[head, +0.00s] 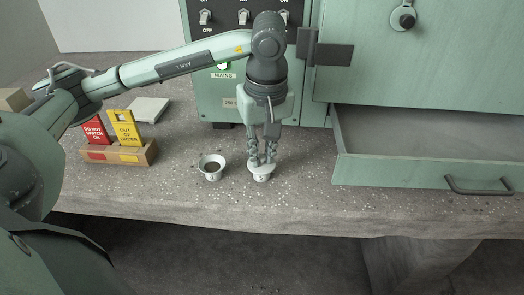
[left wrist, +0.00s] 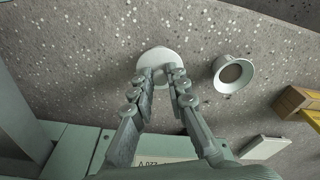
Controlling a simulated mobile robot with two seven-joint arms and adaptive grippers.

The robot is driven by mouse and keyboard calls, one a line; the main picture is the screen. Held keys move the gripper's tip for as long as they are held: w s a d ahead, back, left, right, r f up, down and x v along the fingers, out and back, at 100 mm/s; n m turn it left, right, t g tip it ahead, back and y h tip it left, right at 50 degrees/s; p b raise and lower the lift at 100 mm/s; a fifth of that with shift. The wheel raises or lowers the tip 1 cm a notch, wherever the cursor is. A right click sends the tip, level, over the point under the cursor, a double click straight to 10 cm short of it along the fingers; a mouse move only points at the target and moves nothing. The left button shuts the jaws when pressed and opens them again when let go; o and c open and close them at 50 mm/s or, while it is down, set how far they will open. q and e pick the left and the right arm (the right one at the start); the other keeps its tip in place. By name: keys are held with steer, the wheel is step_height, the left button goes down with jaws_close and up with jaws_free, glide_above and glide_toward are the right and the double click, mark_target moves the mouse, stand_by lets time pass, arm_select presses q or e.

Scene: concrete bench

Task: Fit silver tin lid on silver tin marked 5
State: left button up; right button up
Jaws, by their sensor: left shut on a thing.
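My left gripper (head: 262,160) points straight down at the front of the bench, its fingers closed on a pale silver lid (left wrist: 158,58). The lid is at the mouth of a small silver tin (head: 261,177), which stands upright under the fingers. I cannot tell whether the lid is fully seated or slightly above the rim. The fingers hide part of the lid in the left wrist view (left wrist: 162,82). The marking on this tin is too small to read. My right gripper is not in view.
A second, open tin (head: 212,167) with dark contents stands just left; it also shows in the left wrist view (left wrist: 233,74). A wooden holder (head: 120,155) carries red and yellow tags. An open green drawer (head: 425,165) juts out at right. A green switch panel (head: 215,90) stands behind.

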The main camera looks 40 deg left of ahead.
mark_target(264, 169)
arm_select(q)
steer(key=o, duration=0.8)
steer(key=r, duration=0.8)
steer(key=d+r, duration=0.1)
steer(key=r, duration=0.3)
steer(key=shift+s+d, duration=0.1)
steer(key=shift+s, duration=0.3)
steer(key=shift+f, duration=0.1)
